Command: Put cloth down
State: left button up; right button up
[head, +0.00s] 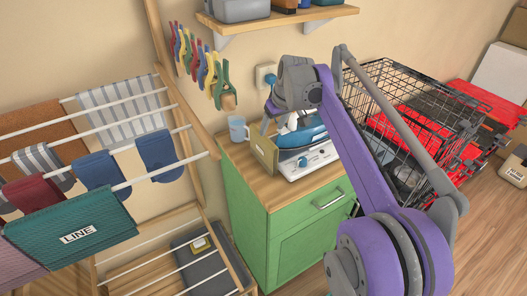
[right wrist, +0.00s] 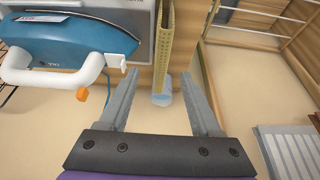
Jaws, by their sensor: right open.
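Several cloths hang on the wooden drying rack at the left of the head view. They include a teal cloth marked LINE (head: 75,240), a dark red cloth (head: 35,190), blue cloths (head: 160,158) and striped cloths (head: 120,105). I cannot tell which one the task means. My right gripper (right wrist: 160,74) is open, with no cloth between its fingers. It is over the green cabinet's top, close to a tan upright panel (right wrist: 164,35) and a pale blue mug (right wrist: 162,97). My left gripper is not in view.
A blue iron (head: 303,132) rests on a white base on the green cabinet (head: 310,235). A black wire crate (head: 415,95) stands at the right. Clothes pegs (head: 195,55) hang on the wall. A shelf (head: 275,18) is above. Floor at the lower right is clear.

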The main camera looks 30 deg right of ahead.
aim_at(263, 144)
jog(key=shift+w+d+f, duration=0.2)
jog(key=shift+w+f, duration=0.1)
jog(key=x, duration=0.5)
jog(key=shift+a, duration=0.1)
jog(key=x, duration=0.4)
jog(key=shift+w+a+f, duration=0.1)
jog(key=shift+w+a, duration=0.15)
jog(key=shift+a, duration=0.05)
jog(key=shift+w+f, duration=0.15)
jog(key=shift+f, duration=0.15)
jog(key=shift+f, duration=0.25)
grip_shut()
